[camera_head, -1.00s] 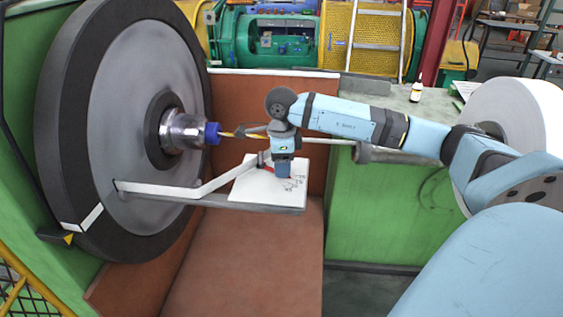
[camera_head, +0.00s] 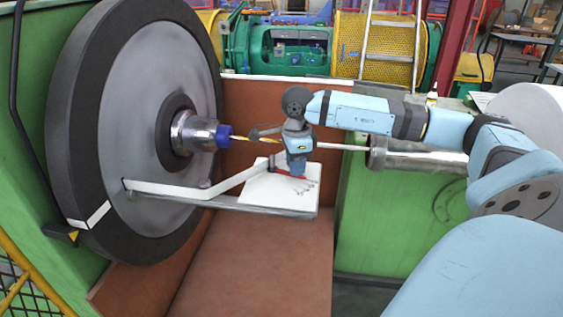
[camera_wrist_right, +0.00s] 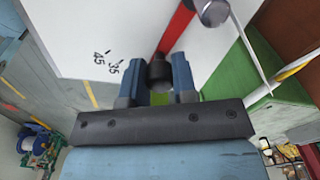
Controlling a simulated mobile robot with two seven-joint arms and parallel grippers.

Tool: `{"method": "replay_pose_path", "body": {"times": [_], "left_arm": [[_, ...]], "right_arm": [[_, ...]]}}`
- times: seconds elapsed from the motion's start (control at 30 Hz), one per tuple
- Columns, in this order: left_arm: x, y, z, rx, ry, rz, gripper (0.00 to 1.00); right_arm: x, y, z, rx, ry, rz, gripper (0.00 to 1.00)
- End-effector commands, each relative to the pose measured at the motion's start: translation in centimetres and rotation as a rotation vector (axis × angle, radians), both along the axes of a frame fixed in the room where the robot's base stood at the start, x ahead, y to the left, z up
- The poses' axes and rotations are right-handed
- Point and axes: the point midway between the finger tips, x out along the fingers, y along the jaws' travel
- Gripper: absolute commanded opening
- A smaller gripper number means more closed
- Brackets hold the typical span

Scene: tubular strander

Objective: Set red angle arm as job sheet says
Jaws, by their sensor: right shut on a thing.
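The red angle arm (camera_wrist_right: 177,31) lies across a white plate (camera_wrist_right: 85,35) in the right wrist view, running from a round grey pivot (camera_wrist_right: 212,12) to a dark knob (camera_wrist_right: 160,73). My right gripper (camera_wrist_right: 159,84) is shut on that knob. Printed marks reading 45 and 35 show on the plate left of the knob. In the head view my right gripper (camera_head: 297,176) points down over the white plate (camera_head: 258,194); only a bit of red arm (camera_head: 290,175) shows there. A whitish sheet (camera_head: 481,99) lies at the right; its text is unreadable. My left gripper is not in view.
A large dark-rimmed wheel (camera_head: 75,130) stands left, with a blue-collared hub (camera_head: 222,135) and thin yellow rod (camera_head: 243,138) reaching toward my gripper. A metal roller (camera_head: 420,158) lies right, behind my forearm.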

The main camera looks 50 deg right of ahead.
Motion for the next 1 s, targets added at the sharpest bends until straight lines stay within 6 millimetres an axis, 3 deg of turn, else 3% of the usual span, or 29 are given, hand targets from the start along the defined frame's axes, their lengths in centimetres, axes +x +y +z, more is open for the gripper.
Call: {"method": "replay_pose_path", "body": {"times": [0.33,0.37,0.43,0.47,0.77,0.87,1.0], "left_arm": [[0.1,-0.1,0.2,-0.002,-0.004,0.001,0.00],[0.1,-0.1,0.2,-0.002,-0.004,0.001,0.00],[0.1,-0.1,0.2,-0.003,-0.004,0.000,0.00],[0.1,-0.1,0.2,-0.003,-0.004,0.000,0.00],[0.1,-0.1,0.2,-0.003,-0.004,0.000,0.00],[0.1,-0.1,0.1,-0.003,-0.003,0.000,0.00],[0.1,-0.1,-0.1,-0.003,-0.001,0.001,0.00]], "right_arm": [[-0.1,-0.2,0.1,0.000,-0.002,0.007,0.00],[-0.1,-0.2,0.1,0.000,-0.002,0.006,0.33],[-0.1,-0.2,0.1,0.000,-0.002,0.006,0.49],[-0.1,-0.2,0.1,0.000,-0.002,0.006,0.52],[-0.1,-0.2,0.2,0.000,-0.001,0.006,0.52],[-0.1,-0.2,1.0,0.000,-0.002,0.006,0.52],[0.0,-0.2,3.5,0.000,-0.006,0.006,0.52]]}}
